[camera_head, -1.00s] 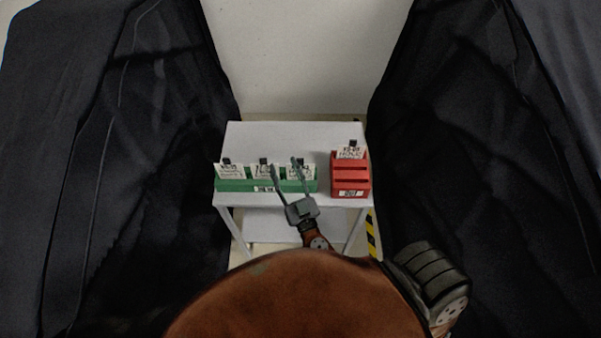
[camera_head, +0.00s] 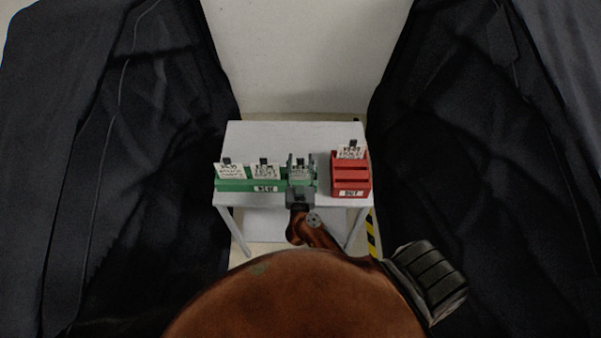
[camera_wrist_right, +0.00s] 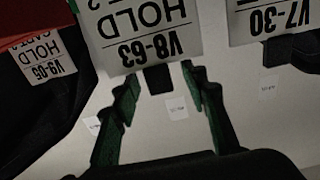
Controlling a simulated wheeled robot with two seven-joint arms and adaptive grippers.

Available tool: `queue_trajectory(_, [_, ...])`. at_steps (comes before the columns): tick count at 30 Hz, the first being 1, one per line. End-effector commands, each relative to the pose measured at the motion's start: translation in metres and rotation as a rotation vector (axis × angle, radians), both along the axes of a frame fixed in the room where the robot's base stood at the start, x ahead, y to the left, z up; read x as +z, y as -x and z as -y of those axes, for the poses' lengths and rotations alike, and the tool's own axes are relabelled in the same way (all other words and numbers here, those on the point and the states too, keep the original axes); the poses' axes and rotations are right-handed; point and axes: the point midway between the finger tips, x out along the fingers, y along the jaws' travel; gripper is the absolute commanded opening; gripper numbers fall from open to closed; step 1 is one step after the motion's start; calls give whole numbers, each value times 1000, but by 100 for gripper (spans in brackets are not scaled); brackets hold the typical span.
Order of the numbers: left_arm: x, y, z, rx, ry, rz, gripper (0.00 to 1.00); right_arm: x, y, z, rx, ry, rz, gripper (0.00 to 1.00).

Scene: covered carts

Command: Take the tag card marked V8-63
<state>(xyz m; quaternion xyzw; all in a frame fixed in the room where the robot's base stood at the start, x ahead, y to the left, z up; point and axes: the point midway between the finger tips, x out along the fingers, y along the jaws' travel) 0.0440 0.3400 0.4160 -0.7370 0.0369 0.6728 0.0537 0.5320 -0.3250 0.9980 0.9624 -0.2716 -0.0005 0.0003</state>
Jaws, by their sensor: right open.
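The white tag card marked V8-63 (camera_wrist_right: 135,32) hangs upside down in the right wrist view, with a black tab (camera_wrist_right: 159,79) on its edge. In the head view it matches the rightmost card (camera_head: 300,172) in the green rack (camera_head: 233,186). In the wrist view the open fingers (camera_wrist_right: 160,88) flank the black tab, with gaps on both sides. My left gripper is not in view.
Card V7-30 (camera_wrist_right: 268,16) is the neighbour in the green rack, with another card (camera_head: 229,171) farther left. A red slotted holder (camera_head: 351,174) with a V9-05 card (camera_wrist_right: 42,62) stands close by on the white cart (camera_head: 270,135). Dark covers (camera_head: 150,150) flank both sides.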

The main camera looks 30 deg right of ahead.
Motion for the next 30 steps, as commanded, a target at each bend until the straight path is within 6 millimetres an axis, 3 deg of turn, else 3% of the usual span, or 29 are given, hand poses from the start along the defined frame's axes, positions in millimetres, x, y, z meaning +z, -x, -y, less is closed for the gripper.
queue_trajectory(9, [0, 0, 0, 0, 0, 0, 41, 0, -5, 3, 0, 0, 0, 40])
queue_trajectory(26, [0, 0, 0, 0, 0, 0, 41, 0, -5, 3, 0, 1, 1, 1])
queue_trajectory(30, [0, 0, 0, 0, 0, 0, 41, 0, -5, 3, 0, 1, 1, 0])
